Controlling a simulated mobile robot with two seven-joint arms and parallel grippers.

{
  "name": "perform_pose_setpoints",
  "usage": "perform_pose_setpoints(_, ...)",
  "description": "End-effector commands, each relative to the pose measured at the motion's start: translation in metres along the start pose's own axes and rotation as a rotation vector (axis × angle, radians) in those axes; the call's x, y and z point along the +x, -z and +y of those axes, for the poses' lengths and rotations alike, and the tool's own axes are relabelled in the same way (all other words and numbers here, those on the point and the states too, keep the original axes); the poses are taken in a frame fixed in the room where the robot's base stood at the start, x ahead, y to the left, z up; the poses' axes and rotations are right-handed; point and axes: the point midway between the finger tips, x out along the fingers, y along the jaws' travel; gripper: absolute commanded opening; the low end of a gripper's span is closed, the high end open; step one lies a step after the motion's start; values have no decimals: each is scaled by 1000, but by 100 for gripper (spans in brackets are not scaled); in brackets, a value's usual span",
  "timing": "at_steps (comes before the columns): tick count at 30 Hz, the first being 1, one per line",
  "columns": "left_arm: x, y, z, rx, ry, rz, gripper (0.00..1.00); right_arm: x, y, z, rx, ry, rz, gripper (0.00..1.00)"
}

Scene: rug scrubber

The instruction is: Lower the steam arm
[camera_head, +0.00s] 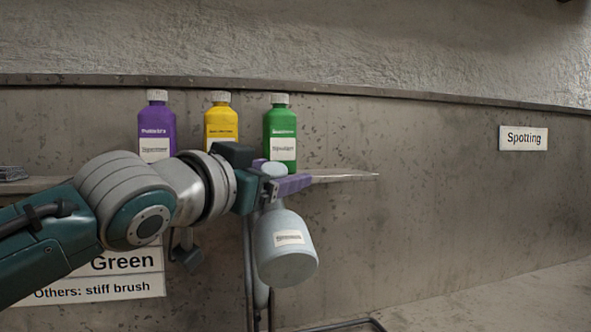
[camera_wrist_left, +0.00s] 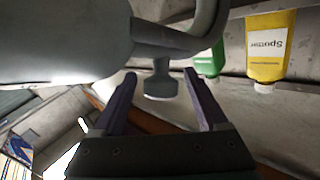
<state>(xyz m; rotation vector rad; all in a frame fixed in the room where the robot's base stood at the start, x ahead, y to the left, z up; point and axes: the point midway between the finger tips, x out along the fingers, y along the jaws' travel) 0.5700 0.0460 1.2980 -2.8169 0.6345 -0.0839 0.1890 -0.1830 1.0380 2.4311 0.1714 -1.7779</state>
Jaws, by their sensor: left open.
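A pale grey-blue rounded vessel (camera_head: 287,250) with a small white label hangs tilted in front of the wall, on thin dark tubing. I take it to be part of the steam arm, but its full shape is hidden. In the left wrist view its grey body (camera_wrist_left: 60,40) fills the upper left, with a curved tube on its right and a knob-like end (camera_wrist_left: 159,84) below. My left gripper (camera_head: 285,180) is at the vessel's top in the head view. Its purple fingers are open, one on each side of the knob in the wrist view; contact cannot be told. My right gripper is not in view.
Purple (camera_head: 156,128), yellow (camera_head: 221,120) and green (camera_head: 280,135) bottles stand on a shelf (camera_head: 345,175) behind my gripper. A "Spotting" sign (camera_head: 523,138) is on the wall. A "Green" sign (camera_head: 125,272) sits below my arm. The right side is clear.

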Motion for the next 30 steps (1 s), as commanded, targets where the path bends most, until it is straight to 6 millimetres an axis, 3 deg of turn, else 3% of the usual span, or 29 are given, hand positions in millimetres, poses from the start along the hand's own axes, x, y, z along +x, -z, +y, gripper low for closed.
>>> perform_pose_setpoints(7,21,0,0,-1,0,0,76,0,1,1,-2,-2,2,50)
perform_pose_setpoints(19,25,0,0,-1,-1,-1,76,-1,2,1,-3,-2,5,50)
perform_pose_setpoints(30,25,-1,0,-1,0,-1,34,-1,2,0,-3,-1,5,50)
